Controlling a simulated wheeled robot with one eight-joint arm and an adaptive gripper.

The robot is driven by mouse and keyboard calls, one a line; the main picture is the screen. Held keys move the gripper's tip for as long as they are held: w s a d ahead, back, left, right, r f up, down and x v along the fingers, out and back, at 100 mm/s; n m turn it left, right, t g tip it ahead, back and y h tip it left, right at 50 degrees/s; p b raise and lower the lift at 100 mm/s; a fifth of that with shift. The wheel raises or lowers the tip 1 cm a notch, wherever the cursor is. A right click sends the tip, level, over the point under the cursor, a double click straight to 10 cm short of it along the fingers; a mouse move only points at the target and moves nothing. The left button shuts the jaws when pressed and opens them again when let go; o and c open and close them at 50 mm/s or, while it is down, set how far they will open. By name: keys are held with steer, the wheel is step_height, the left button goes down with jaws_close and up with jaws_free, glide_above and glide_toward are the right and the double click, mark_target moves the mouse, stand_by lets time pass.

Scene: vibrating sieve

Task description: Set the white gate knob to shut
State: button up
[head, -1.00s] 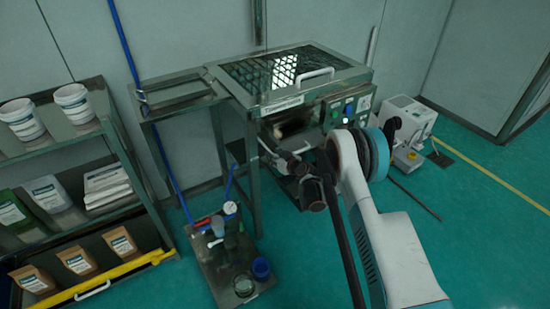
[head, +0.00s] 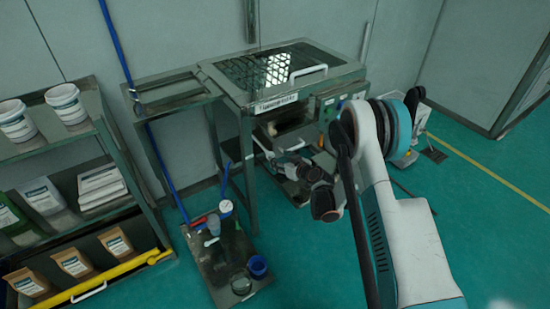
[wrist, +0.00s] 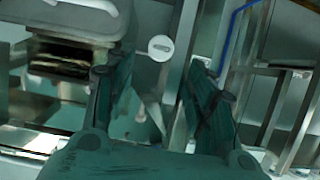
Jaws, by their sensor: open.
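The white gate knob (wrist: 161,47) shows in the wrist view as a small round white disc with a short darker bar across its face. It lies just beyond the fingertips, in line with the gap between them. My gripper (wrist: 160,75) is open, with one dark green finger on each side of the gap and nothing held. I cannot tell how far the knob is from the fingertips. In the head view my gripper (head: 276,158) is under the steel sieve machine (head: 270,106), beside its front leg. The knob cannot be made out in the head view.
A side stand (head: 160,83) adjoins the machine on the left. A floor tray (head: 218,284) with cups and tools stands below. A shelf (head: 95,165) with buckets and bags is at the left. A control panel (head: 335,100) is partly behind my arm.

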steer(key=shift+v, duration=1.15)
steer(key=s+d+r+m+g+h, duration=0.15)
steer(key=s+r, duration=0.25)
steer(key=r, duration=0.5)
steer(key=s+d+r+h, duration=0.1)
steer(key=s+d+r, duration=0.25)
steer(key=r, duration=0.55)
steer(key=s+d+r+m+g+h, duration=0.1)
steer(key=s+d+r, duration=0.1)
steer(key=s+r, duration=0.5)
steer(key=s+d+r+m+h, duration=0.1)
steer(key=s+d+r, duration=0.1)
steer(key=s, duration=0.7)
steer(key=s+d+r+m+g+h, duration=0.1)
steer(key=s+d, duration=0.4)
steer(key=s, duration=0.5)
steer(key=s+d+r+m+h, duration=0.2)
steer(key=s+d+r, duration=0.2)
steer(key=s, duration=0.6)
steer(key=shift+s+g, duration=0.15)
steer(key=shift+g, duration=0.2)
